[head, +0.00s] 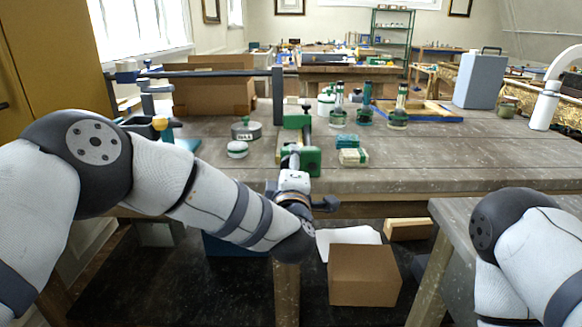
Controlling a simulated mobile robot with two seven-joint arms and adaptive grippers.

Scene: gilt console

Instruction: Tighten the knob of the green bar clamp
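The green bar clamp (311,160) lies near the front edge of the wooden workbench, with one green block at the front and another farther back. My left arm reaches in from the left, and my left gripper (290,160) is at the clamp's front end. The gripper and wrist cover part of that end, so I cannot make out the knob or whether the fingers touch it. The finger gap is too small to see. My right arm shows at the lower right, but its gripper is outside the view.
Several green-based bottles (398,118) stand behind. A cardboard box (364,275) sits below the bench.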

